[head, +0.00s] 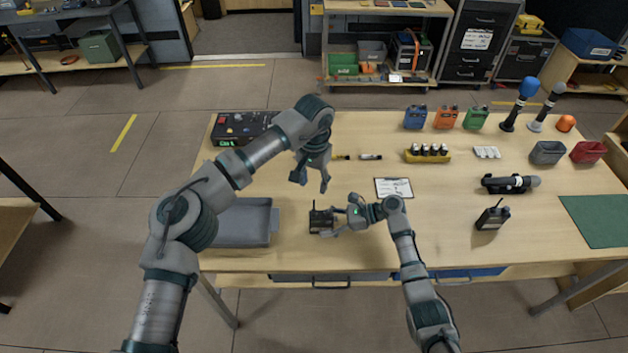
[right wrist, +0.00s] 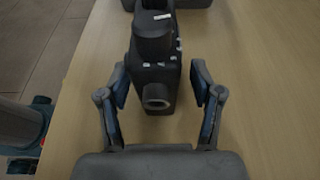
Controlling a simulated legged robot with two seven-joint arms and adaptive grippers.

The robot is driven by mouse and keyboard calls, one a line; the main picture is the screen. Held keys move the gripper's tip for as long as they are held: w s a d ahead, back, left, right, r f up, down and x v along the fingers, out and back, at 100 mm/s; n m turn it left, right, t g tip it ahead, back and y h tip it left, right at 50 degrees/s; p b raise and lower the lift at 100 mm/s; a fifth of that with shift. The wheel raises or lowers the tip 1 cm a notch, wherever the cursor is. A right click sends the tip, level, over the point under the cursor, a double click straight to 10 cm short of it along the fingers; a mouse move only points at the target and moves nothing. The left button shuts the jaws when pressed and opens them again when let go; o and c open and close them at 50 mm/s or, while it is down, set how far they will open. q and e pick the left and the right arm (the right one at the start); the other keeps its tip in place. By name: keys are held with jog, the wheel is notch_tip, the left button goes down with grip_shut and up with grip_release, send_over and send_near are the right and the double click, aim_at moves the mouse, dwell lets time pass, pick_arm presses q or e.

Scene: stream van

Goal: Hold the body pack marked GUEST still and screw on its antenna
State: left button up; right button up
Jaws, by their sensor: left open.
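A small dark body pack (head: 320,222) sits on the table between the grey tray and my right gripper; any marking on it is too small to read. A thin dark spike shows at its upper left. In the right wrist view the dark pack (right wrist: 157,98) lies between the fingers of my right gripper (right wrist: 160,80), with a gap on each side. In the head view my right gripper (head: 337,222) is at the pack's right side, open. My left gripper (head: 311,183) is open and empty, pointing down above and behind the pack. A second dark body pack (head: 492,217) with an antenna stands at the right.
A grey tray (head: 243,222) is left of the pack. Behind are a black control box (head: 240,128), small dark and yellow items (head: 370,157) and a white printed sheet (head: 393,188). A yellow holder (head: 428,156), microphones (head: 524,100) and a green mat (head: 602,220) lie farther right.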

jog(key=v, duration=1.2)
jog(key=shift+w+f, duration=0.1)
